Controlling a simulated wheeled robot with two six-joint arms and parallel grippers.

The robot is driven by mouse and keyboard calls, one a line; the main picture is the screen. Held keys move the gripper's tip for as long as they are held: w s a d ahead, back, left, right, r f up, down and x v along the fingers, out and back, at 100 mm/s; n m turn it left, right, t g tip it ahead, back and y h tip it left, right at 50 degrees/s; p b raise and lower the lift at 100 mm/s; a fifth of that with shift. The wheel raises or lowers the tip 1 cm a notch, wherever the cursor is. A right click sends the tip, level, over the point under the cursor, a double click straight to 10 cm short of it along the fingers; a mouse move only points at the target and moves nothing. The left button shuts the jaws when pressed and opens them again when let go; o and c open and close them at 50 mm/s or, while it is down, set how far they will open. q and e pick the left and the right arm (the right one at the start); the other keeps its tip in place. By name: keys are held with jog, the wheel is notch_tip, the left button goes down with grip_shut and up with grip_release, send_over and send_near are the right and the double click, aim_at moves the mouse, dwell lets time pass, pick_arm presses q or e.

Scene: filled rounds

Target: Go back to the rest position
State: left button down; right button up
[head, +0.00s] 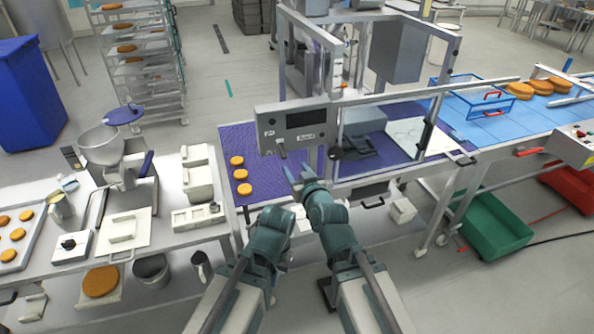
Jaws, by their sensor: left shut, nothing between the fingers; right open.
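My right gripper (298,176) reaches forward over the front edge of the purple conveyor belt (213,158), just below the grey control box. Its fingers are apart and nothing shows between them. My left gripper (289,222) is lower and nearer to me, beside my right forearm, in front of the belt's edge. It is shut and empty, and small and partly hidden among the arm links. Both arms are stretched forward from the bottom of the head view.
Several orange rounds (240,175) lie on the belt left of my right gripper. A grey control box (294,124) and metal frame stand close ahead. A side table (180,249) with a scale and white containers is at left. A green crate (495,226) is at lower right.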

dwell(0.3)
jog(key=s+d+f+m+g+h, duration=0.1)
jog(key=s+d+f+g, duration=0.1)
jog(key=d+f+g, duration=0.3)
jog(key=s+d+f+g+h, duration=0.1)
jog(key=s+d+f+g, duration=0.15)
jog(key=f, duration=0.45)
jog(key=s+d+f+m+g+h, duration=0.1)
jog(key=s+d+f+g, duration=0.2)
jog(key=s+d, duration=0.25)
jog(key=s+d+f+m+g+h, duration=0.2)
jog(key=s+d+f+g, duration=0.15)
jog(key=s, duration=0.25)
jog(key=s+a+f+n+g+h+b, duration=0.1)
jog(key=s+a+f+n+b, duration=0.3)
jog(key=a, duration=0.7)
notch_tip(320, 180, down, 4)
jog(key=s+b, duration=0.2)
jog(key=b, duration=0.3)
jog(key=shift+a, duration=0.15)
